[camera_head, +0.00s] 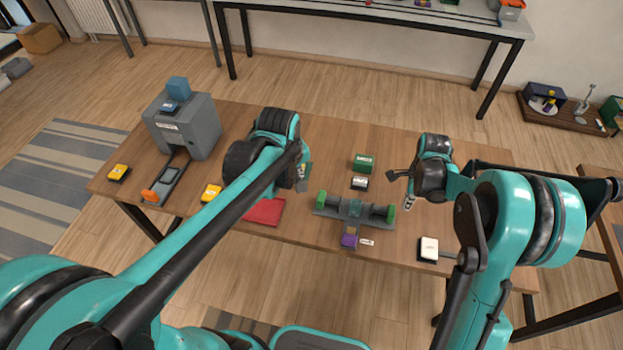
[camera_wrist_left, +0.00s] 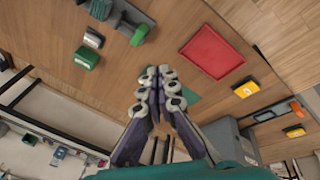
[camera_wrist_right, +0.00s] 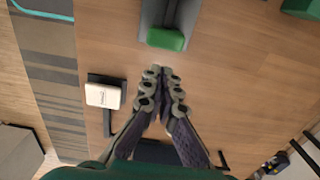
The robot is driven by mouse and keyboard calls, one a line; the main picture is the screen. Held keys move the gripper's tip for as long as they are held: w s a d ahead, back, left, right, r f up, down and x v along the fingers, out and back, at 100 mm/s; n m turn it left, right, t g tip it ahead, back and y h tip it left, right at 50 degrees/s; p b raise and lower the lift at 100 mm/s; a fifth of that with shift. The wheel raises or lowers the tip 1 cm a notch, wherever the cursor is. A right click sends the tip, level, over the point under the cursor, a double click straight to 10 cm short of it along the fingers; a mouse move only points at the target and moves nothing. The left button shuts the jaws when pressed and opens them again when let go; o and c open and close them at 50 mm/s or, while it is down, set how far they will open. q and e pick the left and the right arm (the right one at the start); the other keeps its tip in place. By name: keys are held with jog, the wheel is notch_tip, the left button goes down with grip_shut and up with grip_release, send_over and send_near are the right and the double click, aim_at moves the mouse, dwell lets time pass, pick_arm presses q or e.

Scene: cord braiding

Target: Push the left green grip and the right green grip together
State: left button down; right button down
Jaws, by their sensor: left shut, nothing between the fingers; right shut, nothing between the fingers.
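A grey fixture (camera_head: 354,208) stands near the table's front edge with a green grip at each end. The left green grip (camera_head: 320,199) also shows in the left wrist view (camera_wrist_left: 139,36). The right green grip (camera_head: 390,215) also shows in the right wrist view (camera_wrist_right: 165,39). My left gripper (camera_head: 302,184) is shut and empty, left of the left grip; it shows shut in its wrist view (camera_wrist_left: 159,72). My right gripper (camera_head: 407,203) is shut and empty, just beside the right grip; in its wrist view (camera_wrist_right: 161,72) a small gap shows between them.
A green box (camera_head: 363,162) and a small black-and-white block (camera_head: 359,183) stand behind the fixture. A purple block (camera_head: 349,238) sits in front. A red tray (camera_head: 264,211) lies left, a white-topped device (camera_head: 428,248) right. A grey machine (camera_head: 185,127) stands far left.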

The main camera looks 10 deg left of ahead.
aim_at(329, 202)
pick_arm(q)
jog(key=w+f+n+g, duration=0.1)
jog(key=w+f+n, duration=0.2)
jog(key=f, duration=0.4)
jog(key=w+d+f+n+g, duration=0.1)
jog(key=w+f+n, duration=0.1)
jog(key=f, duration=0.5)
jog(key=w+f+n+g, duration=0.1)
jog(key=w+f+n, duration=0.2)
jog(key=f, duration=0.3)
jog(key=shift+w+d+f+n, duration=0.15)
jog(key=shift+w+d+f, duration=0.05)
jog(key=shift+w, duration=0.2)
jog(key=shift+w+d+f+n, duration=0.15)
jog(key=shift+w+f, duration=0.05)
jog(key=shift+w, duration=0.15)
jog(key=shift+d, duration=0.1)
